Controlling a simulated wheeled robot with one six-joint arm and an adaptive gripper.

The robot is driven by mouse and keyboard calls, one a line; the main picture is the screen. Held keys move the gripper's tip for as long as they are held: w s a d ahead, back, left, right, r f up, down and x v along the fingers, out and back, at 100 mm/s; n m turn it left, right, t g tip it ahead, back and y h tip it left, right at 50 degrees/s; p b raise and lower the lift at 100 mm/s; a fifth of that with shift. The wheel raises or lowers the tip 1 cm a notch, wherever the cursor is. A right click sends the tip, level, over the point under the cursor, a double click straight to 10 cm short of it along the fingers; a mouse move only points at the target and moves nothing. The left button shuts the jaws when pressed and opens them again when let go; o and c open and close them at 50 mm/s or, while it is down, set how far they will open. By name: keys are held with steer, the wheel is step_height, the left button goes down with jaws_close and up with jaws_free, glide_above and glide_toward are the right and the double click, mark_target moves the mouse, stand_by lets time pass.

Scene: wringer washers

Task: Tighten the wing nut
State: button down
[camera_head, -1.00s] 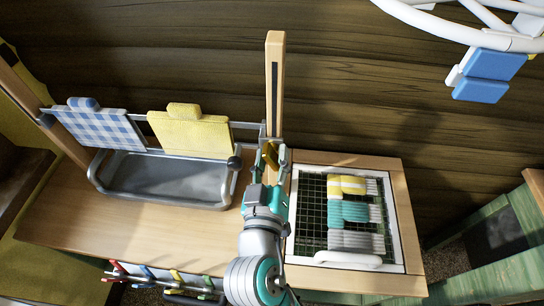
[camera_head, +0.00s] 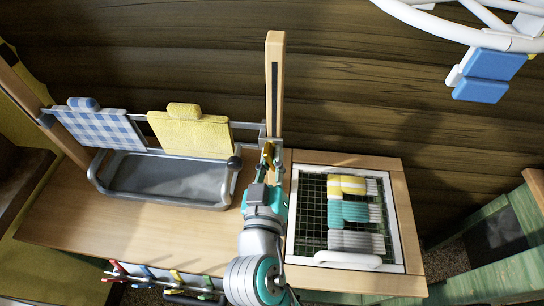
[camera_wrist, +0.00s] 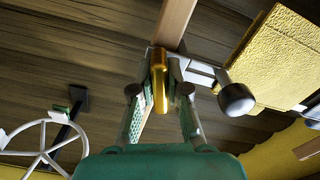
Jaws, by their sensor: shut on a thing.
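The gold-yellow wing nut (camera_head: 268,151) sits at the lower part of the wooden upright post (camera_head: 275,85), by a grey metal bracket. My gripper (camera_head: 267,166) reaches up to it from below and is shut on it. In the wrist view the wing nut (camera_wrist: 158,78) stands edge-on between the two fingers of my gripper (camera_wrist: 164,92), which press it from both sides. The post (camera_wrist: 174,25) rises behind it. The nut's threaded part and the far side of the clamp are hidden.
A grey tub (camera_head: 165,178) with a rail holding a yellow cloth (camera_head: 190,134) and a blue checked cloth (camera_head: 104,128) is left of the post. A dark knob (camera_head: 234,162) is close beside my gripper. A white-framed rack (camera_head: 299,205) stands at right.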

steer(key=m, duration=1)
steer(key=shift+a+m, duration=0.1)
steer(key=shift+m, duration=0.2)
steer(key=m, duration=0.4)
steer(key=shift+r+m, duration=0.1)
steer(key=shift+m, duration=2.7)
steer(key=c, duration=1.2)
jaws_free()
steer(key=shift+o, duration=0.2)
steer(key=s, duration=0.7)
steer(key=shift+s+a, duration=0.2)
steer(key=shift+s, duration=0.05)
